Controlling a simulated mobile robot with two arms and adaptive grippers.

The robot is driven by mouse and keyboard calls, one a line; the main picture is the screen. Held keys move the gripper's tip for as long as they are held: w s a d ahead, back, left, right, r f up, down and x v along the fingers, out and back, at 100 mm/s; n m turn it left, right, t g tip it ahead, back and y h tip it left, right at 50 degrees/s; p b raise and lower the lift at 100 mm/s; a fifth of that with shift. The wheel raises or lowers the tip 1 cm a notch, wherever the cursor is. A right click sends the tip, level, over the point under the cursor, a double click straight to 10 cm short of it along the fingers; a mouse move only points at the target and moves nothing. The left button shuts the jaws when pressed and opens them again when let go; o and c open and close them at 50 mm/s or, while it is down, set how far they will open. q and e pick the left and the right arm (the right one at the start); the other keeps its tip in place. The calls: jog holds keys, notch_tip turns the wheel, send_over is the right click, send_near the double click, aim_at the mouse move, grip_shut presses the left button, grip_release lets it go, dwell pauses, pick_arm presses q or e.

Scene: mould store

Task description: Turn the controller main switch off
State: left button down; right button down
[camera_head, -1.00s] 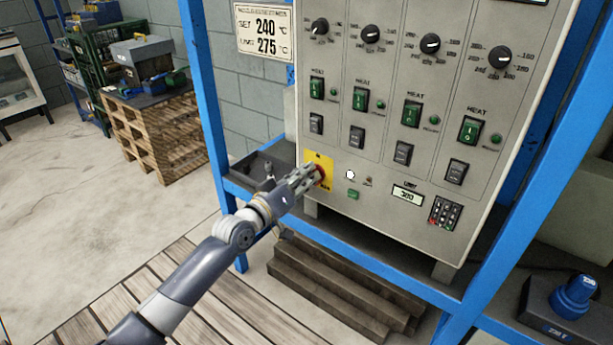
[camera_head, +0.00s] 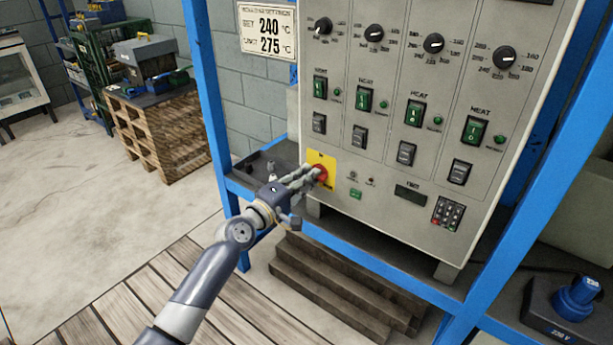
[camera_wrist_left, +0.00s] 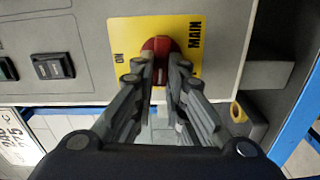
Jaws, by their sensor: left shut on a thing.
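The controller main switch is a red knob (camera_head: 321,174) on a yellow plate (camera_head: 327,160), low on the left of the grey control panel. In the left wrist view the red knob (camera_wrist_left: 160,46) sits between my fingertips, on the yellow plate (camera_wrist_left: 190,22) marked ON and MAIN; the lettering appears turned sideways. My left gripper (camera_head: 314,173) is shut on the knob, and its fingers (camera_wrist_left: 158,62) partly cover it. The small display (camera_head: 410,195) right of the switch is dark. My right gripper is not in view.
Dials, green heat switches (camera_head: 414,113) and a keypad (camera_head: 448,213) fill the panel. A blue frame (camera_head: 208,95) surrounds it. Wooden steps (camera_head: 335,285) lie below. A black tray (camera_head: 262,162) is close to my left wrist. A pallet stack (camera_head: 160,135) stands at the back left.

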pick_arm(q)
jog(key=shift+f+n, duration=0.15)
jog(key=shift+n, duration=0.45)
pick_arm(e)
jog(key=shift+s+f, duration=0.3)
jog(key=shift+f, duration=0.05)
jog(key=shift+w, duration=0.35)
pick_arm(q)
jog(key=c, duration=1.6)
grip_release()
jog(key=v, duration=1.2)
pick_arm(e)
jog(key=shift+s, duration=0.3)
